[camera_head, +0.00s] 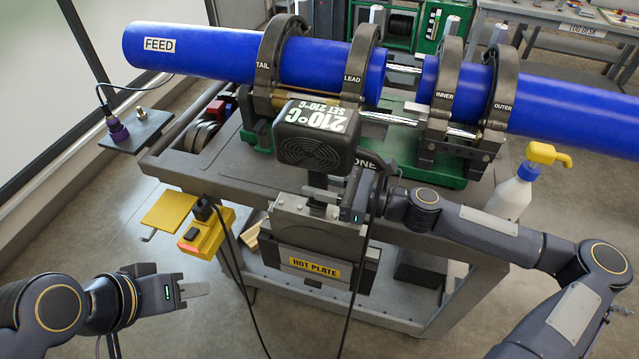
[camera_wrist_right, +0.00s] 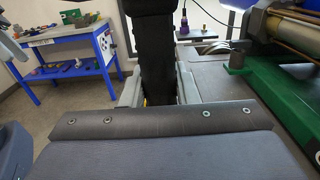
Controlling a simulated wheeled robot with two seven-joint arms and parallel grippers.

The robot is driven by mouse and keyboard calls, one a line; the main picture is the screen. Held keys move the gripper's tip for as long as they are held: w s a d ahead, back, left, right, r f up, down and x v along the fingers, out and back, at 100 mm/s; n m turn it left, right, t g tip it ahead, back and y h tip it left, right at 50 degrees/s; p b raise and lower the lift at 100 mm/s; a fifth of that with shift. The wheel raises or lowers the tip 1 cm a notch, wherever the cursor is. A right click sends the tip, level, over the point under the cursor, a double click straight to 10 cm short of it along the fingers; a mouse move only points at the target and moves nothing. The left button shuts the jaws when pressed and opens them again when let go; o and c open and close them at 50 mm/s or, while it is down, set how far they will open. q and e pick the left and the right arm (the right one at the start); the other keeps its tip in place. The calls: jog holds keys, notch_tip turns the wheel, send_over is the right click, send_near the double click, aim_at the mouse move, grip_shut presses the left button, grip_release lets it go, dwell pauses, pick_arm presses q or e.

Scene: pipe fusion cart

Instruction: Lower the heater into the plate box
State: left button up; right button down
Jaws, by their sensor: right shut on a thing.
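The heater (camera_head: 315,138) has a dark vented head lettered "210°C SET 210°C". It stands at the front of the cart, above the plate box (camera_head: 345,279) labelled "HOT PLATE". My right gripper (camera_head: 322,203) is shut on the heater's dark handle below the head. In the right wrist view the black handle (camera_wrist_right: 157,50) runs upright between my two grey fingers (camera_wrist_right: 158,92). The heater's lower part is mostly hidden, so I cannot tell how deep it sits in the box. My left gripper (camera_head: 196,290) is low at left, away from the box; its finger gap does not show clearly.
Blue pipes (camera_head: 225,52) lie in dark clamps on the green machine (camera_head: 399,150) behind the heater. Black cables hang in front of the cart. A yellow switch box (camera_head: 207,234) hangs left of the plate box. A white pump bottle (camera_head: 508,195) stands at right.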

jog(key=shift+s+r, duration=0.1)
dwell(0.7)
jog(key=c, duration=1)
grip_release()
jog(key=shift+s, duration=0.1)
jog(key=shift+c, duration=0.2)
jog(key=shift+o, duration=0.8)
jog(key=shift+f, duration=0.55)
jog(key=o, duration=0.9)
jog(key=shift+r, duration=0.15)
jog(key=shift+p+v, duration=0.55)
jog(key=shift+v, duration=2.15)
jog(key=shift+p+v, duration=1.15)
jog(key=shift+v, duration=2.65)
